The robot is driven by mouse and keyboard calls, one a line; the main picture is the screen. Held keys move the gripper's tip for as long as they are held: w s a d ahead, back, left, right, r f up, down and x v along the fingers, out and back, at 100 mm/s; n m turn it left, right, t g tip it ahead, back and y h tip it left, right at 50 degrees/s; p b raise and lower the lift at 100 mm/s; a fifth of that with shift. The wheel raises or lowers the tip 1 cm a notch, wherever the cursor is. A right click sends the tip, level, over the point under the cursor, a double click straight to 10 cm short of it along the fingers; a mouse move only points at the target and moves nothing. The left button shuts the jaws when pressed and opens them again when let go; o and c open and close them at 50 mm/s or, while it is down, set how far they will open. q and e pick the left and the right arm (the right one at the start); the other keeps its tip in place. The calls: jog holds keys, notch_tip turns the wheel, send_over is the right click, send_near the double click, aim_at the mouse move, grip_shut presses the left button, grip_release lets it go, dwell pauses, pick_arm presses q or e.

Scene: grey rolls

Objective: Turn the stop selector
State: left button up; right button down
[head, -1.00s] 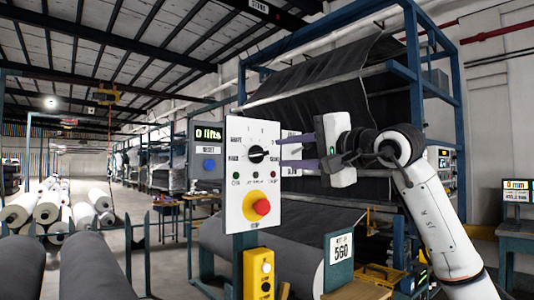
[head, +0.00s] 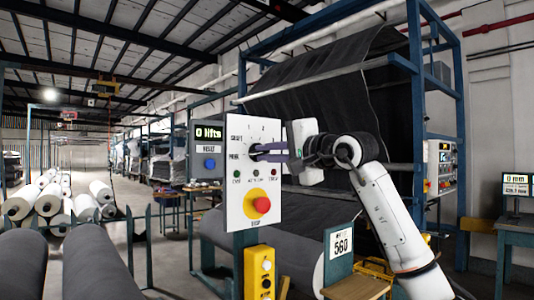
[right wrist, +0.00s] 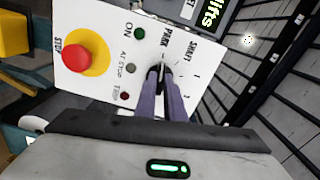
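The selector is a black knob (head: 253,150) on the upper part of a white control panel (head: 236,193), with printed positions around it. My right gripper (head: 257,153) reaches in from the right, its two purple fingers at the knob. In the right wrist view the fingers (right wrist: 160,75) lie close together on both sides of the knob and hide most of it, so its pointer setting cannot be read. A red stop button (head: 262,205) on a yellow disc sits below; it also shows in the right wrist view (right wrist: 77,60). My left gripper is out of view.
A display (head: 207,133) reading "0 lifts" and a blue button stand left of the panel. A yellow button box (head: 259,272) hangs below. A blue frame with dark fabric stands behind. Grey rolls (head: 95,262) lie at lower left.

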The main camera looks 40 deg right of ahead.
jog(key=shift+m, duration=0.4)
jog(key=m+p, duration=0.1)
jog(key=m, duration=0.2)
jog(key=shift+r+m, duration=0.1)
jog(key=shift+m, duration=0.2)
jog(key=m, duration=1.2)
jog(key=shift+d+m, duration=0.1)
jog(key=shift+m, duration=0.3)
jog(key=m, duration=0.6)
jog(key=shift+d+r+m, duration=0.1)
jog(key=shift+d+m, duration=0.05)
jog(key=shift+m, duration=0.15)
jog(key=c, duration=1.8)
grip_release()
jog(key=shift+c, duration=0.2)
